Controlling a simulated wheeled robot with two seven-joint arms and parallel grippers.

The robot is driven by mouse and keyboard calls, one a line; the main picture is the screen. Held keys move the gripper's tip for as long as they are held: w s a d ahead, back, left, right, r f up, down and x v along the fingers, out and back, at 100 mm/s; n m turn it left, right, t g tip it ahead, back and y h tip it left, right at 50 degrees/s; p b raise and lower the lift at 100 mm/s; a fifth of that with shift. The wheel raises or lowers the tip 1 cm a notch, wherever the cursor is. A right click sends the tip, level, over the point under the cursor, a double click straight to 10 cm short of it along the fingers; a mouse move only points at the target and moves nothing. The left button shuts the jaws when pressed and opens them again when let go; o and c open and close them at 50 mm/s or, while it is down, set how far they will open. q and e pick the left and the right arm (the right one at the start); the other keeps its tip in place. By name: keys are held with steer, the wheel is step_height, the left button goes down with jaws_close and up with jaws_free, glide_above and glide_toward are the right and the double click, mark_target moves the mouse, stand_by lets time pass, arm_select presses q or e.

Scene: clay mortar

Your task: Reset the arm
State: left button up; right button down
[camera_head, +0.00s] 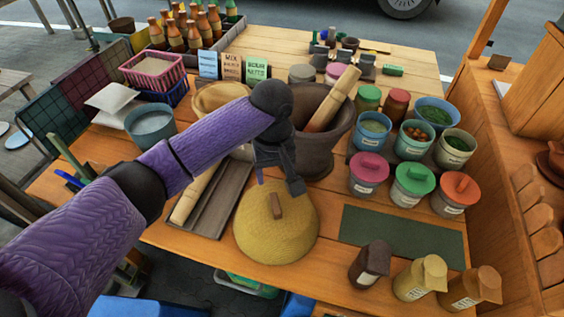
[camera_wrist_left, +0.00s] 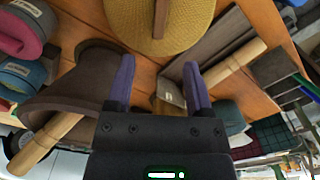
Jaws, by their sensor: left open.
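My left gripper (camera_head: 277,180) hangs over the table between the dark clay mortar and the yellow woven dome lid (camera_head: 262,238), which has a small wooden handle on top. In the left wrist view my left gripper (camera_wrist_left: 157,72) has its two purple fingers spread apart with nothing held between them. The mortar (camera_head: 312,152) stands just behind the gripper, with a wooden pestle (camera_head: 333,97) leaning in it. In the left wrist view the mortar (camera_wrist_left: 75,85) is at left and the woven lid (camera_wrist_left: 185,25) at the top. My right gripper is not in view.
A dark tray (camera_head: 218,205) with a wooden roller lies left of the lid. Lidded jars (camera_head: 369,174) and open bowls stand at right. A green mat (camera_head: 400,237) lies clear, with several bottles (camera_head: 420,278) at the front edge. A blue bowl (camera_head: 151,127) is at left.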

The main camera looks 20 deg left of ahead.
arm_select(q)
steer(key=s+d+f+m, duration=0.1)
steer(key=s, duration=0.1)
steer(key=s+d+f+m+h, duration=0.1)
steer(key=s+d+f, duration=0.1)
steer(key=s+d+f+m+h, duration=0.1)
steer(key=s+d+f+m, duration=0.1)
steer(key=shift+s+f+t, duration=0.25)
steer(key=shift+t, duration=0.05)
steer(key=s+a+f+m+t+y, duration=0.15)
steer(key=s+a, duration=0.25)
steer(key=s, duration=0.4)
steer(key=s+a+m+t, duration=0.15)
steer(key=s+a, duration=0.25)
steer(key=s, duration=0.4)
step_height(320, 180, down, 20)
steer(key=s+g, duration=0.2)
steer(key=s, duration=0.1)
steer(key=s+a+f+m+g, duration=0.1)
steer(key=s+a+f, duration=0.2)
steer(key=s+f, duration=0.6)
steer(key=s+b, duration=0.1)
steer(key=s, duration=0.2)
steer(key=shift+s+a+f+y, duration=0.25)
steer(key=shift+y, duration=0.1)
